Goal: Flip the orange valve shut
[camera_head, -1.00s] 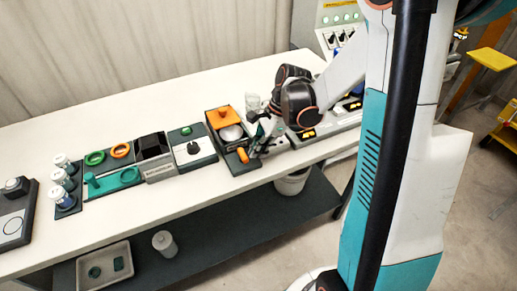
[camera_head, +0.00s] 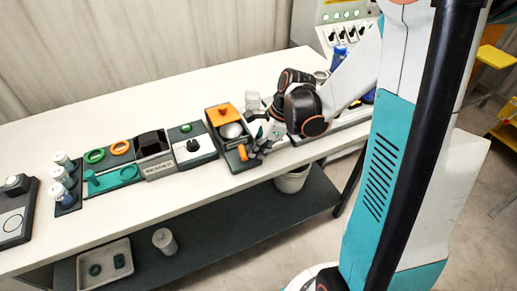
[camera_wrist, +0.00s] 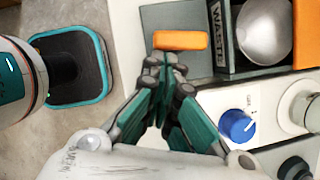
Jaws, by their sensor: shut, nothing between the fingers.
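In the wrist view the orange valve handle (camera_wrist: 181,40) lies crosswise at top centre, just beyond my fingertips. My gripper (camera_head: 257,152) is shut and empty, right beside the handle in the head view. In the wrist view my gripper (camera_wrist: 167,62) points at the handle's lower edge; I cannot tell whether they touch.
A blue knob (camera_wrist: 237,126) sits on a white panel near my gripper. A white bin (camera_head: 291,180) stands below the bench (camera_head: 60,235).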

